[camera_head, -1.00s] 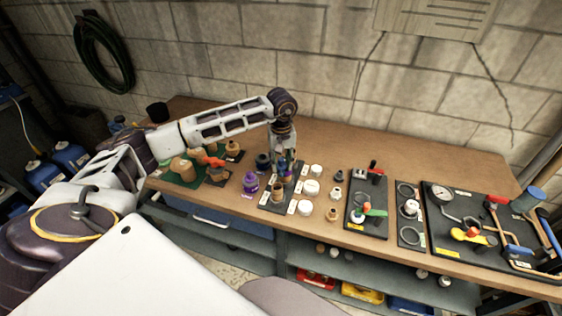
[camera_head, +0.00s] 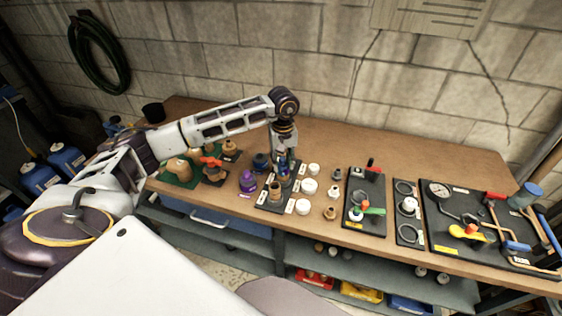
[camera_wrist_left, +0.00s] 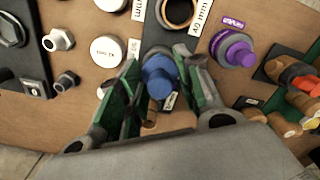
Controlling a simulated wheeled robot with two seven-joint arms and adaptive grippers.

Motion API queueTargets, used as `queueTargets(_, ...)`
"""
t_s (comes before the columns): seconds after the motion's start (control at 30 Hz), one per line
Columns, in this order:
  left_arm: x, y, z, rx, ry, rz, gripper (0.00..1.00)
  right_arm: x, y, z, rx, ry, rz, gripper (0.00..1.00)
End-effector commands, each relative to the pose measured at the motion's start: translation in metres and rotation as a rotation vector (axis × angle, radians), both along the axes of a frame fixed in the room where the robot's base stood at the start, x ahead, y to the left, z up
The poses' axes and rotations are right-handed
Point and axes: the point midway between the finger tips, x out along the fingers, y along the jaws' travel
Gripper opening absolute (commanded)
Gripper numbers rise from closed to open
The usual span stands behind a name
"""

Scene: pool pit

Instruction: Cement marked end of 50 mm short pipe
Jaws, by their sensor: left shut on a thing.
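My left gripper (camera_head: 284,172) points down over the black pipe stand, shut on a blue round-topped thing (camera_wrist_left: 161,75). In the left wrist view the thing sits between the green-padded fingers (camera_wrist_left: 155,88); its lower part is hidden, so I cannot tell if it touches anything. A tan-brown piece shows just below it, partly covered by the fingers. A dark blue tin (camera_head: 261,161) is left of the gripper. The 50 mm pipe's marked end is not clear.
A purple tin (camera_head: 248,181) stands left of the stand. Several white caps (camera_head: 308,187) line its right side. Boards with tools and valves (camera_head: 365,205) fill the right. Orange-topped and tan fittings (camera_head: 212,170) stand at the left. The bench's back strip is clear.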

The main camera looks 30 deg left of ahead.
Motion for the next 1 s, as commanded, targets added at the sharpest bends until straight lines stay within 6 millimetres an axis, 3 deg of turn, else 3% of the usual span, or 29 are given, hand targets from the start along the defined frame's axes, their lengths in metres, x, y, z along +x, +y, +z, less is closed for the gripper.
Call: queueTargets(1.0, 0.0069, -0.0097, -0.0003, 0.0, 0.0, 0.0, 0.19, 0.0, 0.0003, -0.0078, 0.0, 0.0, 0.0, 0.4)
